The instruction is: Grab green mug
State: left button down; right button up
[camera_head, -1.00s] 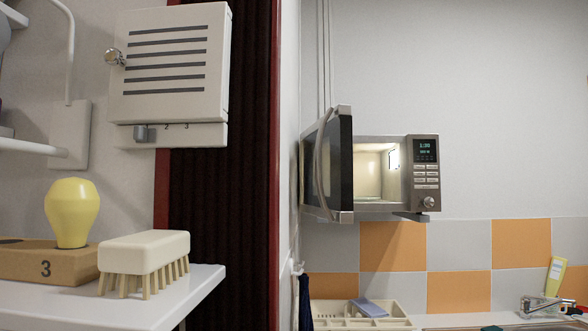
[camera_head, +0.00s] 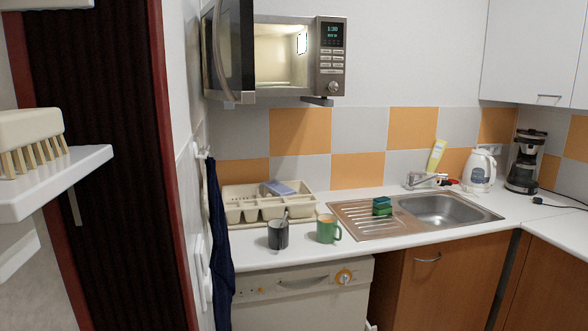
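The green mug (camera_head: 327,230) stands upright on the white counter (camera_head: 262,259), left of the sink's drainboard. Its handle points right, and its inside looks orange. A dark grey mug (camera_head: 278,235) stands just left of it, apart from it, with something thin sticking up out of it. Neither of my grippers is in view.
A cream dish rack (camera_head: 243,211) sits behind the mugs. The sink (camera_head: 440,208) and a green sponge (camera_head: 382,206) are to the right. The open microwave (camera_head: 330,58) hangs above. A wall and a white shelf (camera_head: 60,182) with a brush stand at left.

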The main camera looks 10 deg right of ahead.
aim_at(327, 225)
jog(key=i+l+z, duration=0.1)
jog(key=l, duration=0.3)
jog(key=l+z, duration=0.15)
jog(key=l, duration=0.25)
jog(key=i+l+z, duration=0.1)
jog(key=l, duration=0.3)
jog(key=i, duration=0.1)
